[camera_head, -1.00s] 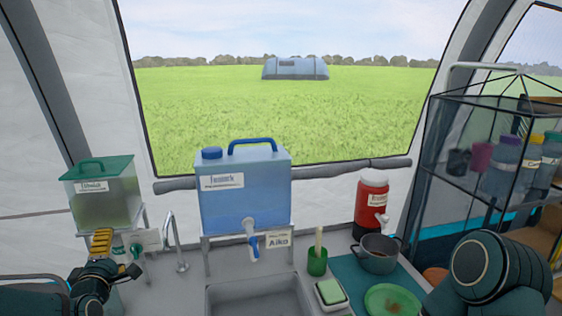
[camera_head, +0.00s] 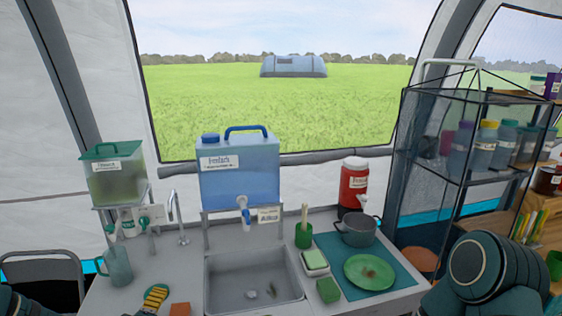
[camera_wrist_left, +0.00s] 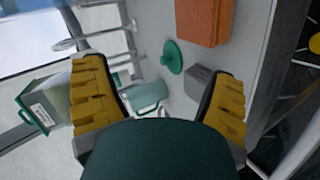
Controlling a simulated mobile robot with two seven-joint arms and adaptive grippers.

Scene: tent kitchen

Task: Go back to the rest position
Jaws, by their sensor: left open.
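My left gripper (camera_wrist_left: 160,82) is open in the left wrist view, its two yellow ribbed fingers spread wide with nothing held between them. In the head view, a yellow ribbed finger (camera_head: 155,296) shows low at the left over the counter, and most of that gripper is below the frame. My right arm's rounded dark link (camera_head: 497,272) fills the lower right, and its gripper is out of view.
The counter holds a teal pitcher (camera_head: 117,266), an orange block (camera_head: 180,309), a sink (camera_head: 254,279), a blue water container (camera_head: 239,170), a red jug (camera_head: 353,187), a pot (camera_head: 356,231) and a green plate (camera_head: 369,272). A mesh shelf (camera_head: 465,180) stands at right.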

